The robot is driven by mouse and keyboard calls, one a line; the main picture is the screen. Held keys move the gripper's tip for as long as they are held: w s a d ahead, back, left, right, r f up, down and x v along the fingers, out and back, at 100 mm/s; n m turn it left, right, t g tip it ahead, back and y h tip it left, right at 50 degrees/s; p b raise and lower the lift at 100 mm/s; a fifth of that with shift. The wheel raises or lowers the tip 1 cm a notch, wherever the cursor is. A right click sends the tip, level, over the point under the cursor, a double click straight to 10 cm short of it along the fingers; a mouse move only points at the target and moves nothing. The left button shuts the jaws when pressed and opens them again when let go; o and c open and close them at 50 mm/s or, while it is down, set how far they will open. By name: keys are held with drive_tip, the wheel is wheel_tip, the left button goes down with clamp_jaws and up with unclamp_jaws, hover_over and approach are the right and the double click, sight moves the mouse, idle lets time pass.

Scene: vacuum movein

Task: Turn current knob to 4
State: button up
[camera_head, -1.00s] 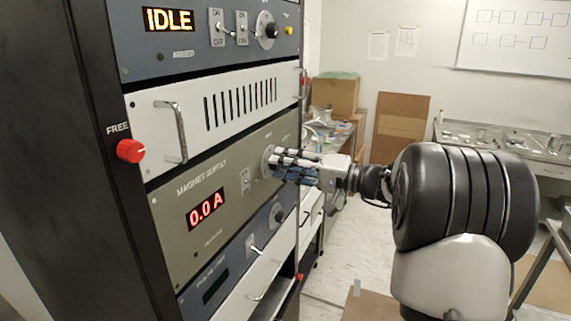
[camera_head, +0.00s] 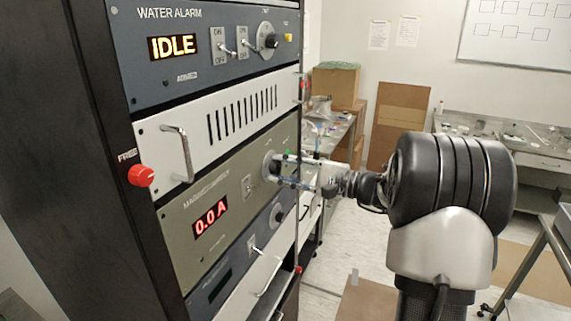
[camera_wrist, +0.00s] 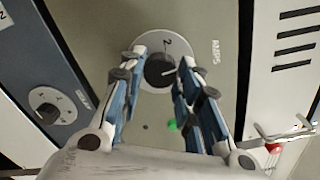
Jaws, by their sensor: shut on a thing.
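The magnet supply panel (camera_head: 235,205) is olive-grey, with a red display (camera_head: 210,216) reading 0.0 A. Its current knob is dark and round on a pale dial (camera_head: 269,164); my gripper partly hides it in the head view. In the wrist view the knob (camera_wrist: 158,72) shows a white pointer line, with a "2" on the dial above it and "AMPS" lettering to the right. My gripper (camera_head: 284,170) is at the panel, shut on the knob. In the wrist view its blue-and-white fingers (camera_wrist: 163,75) stand on either side of the knob.
A water alarm panel (camera_head: 210,45) reading IDLE and a vented white panel with a metal handle (camera_head: 178,153) are above. A red FREE knob (camera_head: 141,175) is at left. A green light (camera_wrist: 172,125) is near the gripper. Another knob (camera_head: 276,214) is below.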

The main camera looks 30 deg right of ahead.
drive_tip(key=shift+m+p, duration=0.35)
drive_tip(key=shift+m, duration=0.25)
drive_tip(key=o, duration=1.1)
drive_tip(key=shift+c, duration=0.2)
drive_tip(key=v, duration=1.2)
